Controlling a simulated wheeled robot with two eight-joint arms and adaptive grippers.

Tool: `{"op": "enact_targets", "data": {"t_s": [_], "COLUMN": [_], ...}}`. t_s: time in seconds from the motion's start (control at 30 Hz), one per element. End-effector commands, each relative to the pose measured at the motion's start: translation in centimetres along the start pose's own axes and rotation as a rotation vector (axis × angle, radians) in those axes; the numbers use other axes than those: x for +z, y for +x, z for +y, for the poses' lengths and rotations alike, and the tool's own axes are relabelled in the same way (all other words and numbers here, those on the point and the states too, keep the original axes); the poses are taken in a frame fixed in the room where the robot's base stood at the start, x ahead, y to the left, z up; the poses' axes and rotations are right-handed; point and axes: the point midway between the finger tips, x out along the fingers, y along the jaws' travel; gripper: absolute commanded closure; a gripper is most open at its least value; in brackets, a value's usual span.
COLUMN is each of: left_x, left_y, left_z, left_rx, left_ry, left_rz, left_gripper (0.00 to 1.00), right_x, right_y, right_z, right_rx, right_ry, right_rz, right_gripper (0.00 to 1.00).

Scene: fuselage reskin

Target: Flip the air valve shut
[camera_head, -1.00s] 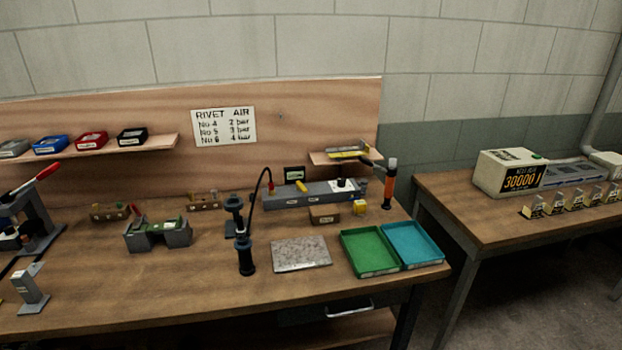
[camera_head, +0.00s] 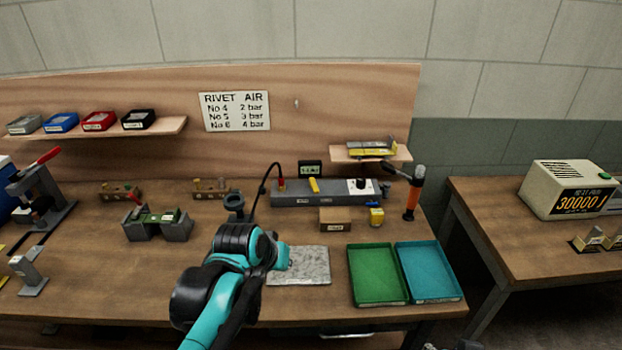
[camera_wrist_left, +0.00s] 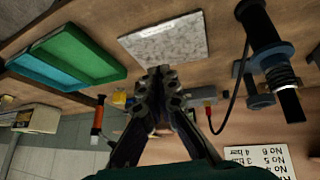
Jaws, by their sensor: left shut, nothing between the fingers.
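The air valve shows as a yellow lever (camera_head: 314,185) on top of a long grey manifold block (camera_head: 340,199) at the back of the bench. It points roughly toward me, slightly slanted. A red fitting (camera_head: 282,185) with a black hose is left of it, and a round black knob (camera_head: 363,184) is on the right. In the left wrist view, turned upside down, my left gripper (camera_wrist_left: 160,82) is shut and empty, and hides most of the manifold and the lever. The red fitting (camera_wrist_left: 208,109) shows beside the fingers. In the head view my left arm covers the bench front, its fingers not distinguishable.
A grey speckled plate (camera_head: 301,265), a green tray (camera_head: 377,275) and a blue tray (camera_head: 429,272) lie in front. A brown box (camera_head: 335,219), yellow cube (camera_head: 376,216) and orange-handled tool (camera_head: 413,192) stand near the manifold. A black hose arches left of it.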

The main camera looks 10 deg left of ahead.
Motion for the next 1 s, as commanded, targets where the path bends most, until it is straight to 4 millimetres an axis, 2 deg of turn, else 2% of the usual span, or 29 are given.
{"op": "enact_targets", "data": {"t_s": [0.03,0.27,0.4,0.6,0.8,1.0], "left_x": [-1.8,-10.2,-15.0,-20.9,-25.0,-26.8], "left_y": [-0.3,1.0,2.7,6.0,9.8,12.6], "left_z": [0.0,-0.8,-1.8,-3.9,-6.5,-8.2], "left_rx": [0.006,0.046,0.075,0.117,0.157,0.184], "left_ry": [-0.013,-0.085,-0.131,-0.196,-0.253,-0.287], "left_rz": [-0.002,-0.019,-0.027,-0.035,-0.04,-0.041], "left_gripper": [1.0,1.0,1.0,1.0,1.0,1.0], "right_x": [-0.6,-2.4,-3.5,-5.1,-6.5,-7.2], "right_y": [-0.8,-3.4,-4.9,-7.1,-9.0,-10.1], "right_z": [0.0,0.0,0.0,0.0,0.0,0.0], "right_rx": [0.0,0.0,0.0,0.0,0.0,0.0], "right_ry": [0.0,0.0,0.0,0.0,0.0,0.0], "right_rz": [0.0,0.0,0.0,0.0,0.0,0.0], "right_gripper": [0.6,0.6,0.6,0.6,0.6,0.6]}}
